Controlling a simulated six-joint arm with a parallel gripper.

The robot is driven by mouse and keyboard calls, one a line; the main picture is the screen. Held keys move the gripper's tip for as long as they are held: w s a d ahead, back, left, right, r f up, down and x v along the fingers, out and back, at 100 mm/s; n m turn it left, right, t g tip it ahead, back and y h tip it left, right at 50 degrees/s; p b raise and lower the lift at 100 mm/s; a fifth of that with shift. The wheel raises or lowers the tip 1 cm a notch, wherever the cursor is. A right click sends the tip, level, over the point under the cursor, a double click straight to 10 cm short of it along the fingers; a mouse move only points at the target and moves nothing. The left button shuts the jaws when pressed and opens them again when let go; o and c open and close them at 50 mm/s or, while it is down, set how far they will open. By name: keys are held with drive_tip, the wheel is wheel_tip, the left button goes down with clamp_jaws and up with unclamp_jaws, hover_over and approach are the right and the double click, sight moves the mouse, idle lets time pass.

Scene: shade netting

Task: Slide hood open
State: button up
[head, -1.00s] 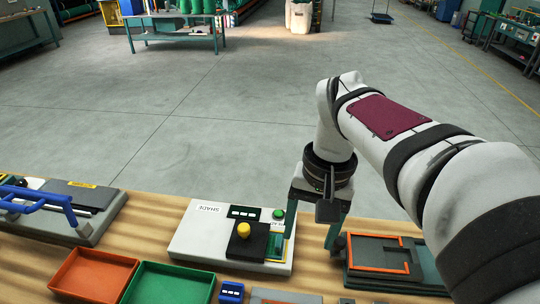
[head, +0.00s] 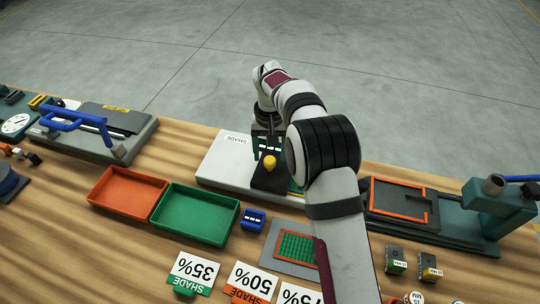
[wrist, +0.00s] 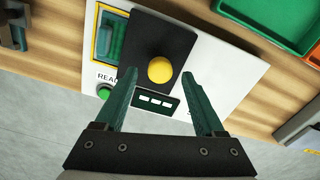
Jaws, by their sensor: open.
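The hood is a black slab (wrist: 147,50) with a round yellow knob (wrist: 159,69), on a white device marked SHADE (head: 222,158). The knob (head: 298,163) also shows in the head view. A yellow-framed green window (wrist: 109,36) lies beside the hood in the wrist view, partly uncovered. My gripper (wrist: 158,76) is open and empty. Its green fingertips are spread to either side of the knob in the wrist view; I cannot tell how high they are above it. In the head view my gripper (head: 268,145) is over the device's far side, and my arm hides the device's right part.
A green button (wrist: 105,92) and a small display (wrist: 156,101) are on the device. Orange (head: 128,193) and green (head: 195,214) trays stand at the left front. A dark fixture with an orange frame (head: 400,199) stands right. Shade cards (head: 192,272) lie in front.

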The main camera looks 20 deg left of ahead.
drive_tip(key=shift+f, duration=1)
clamp_jaws()
idle(0.7)
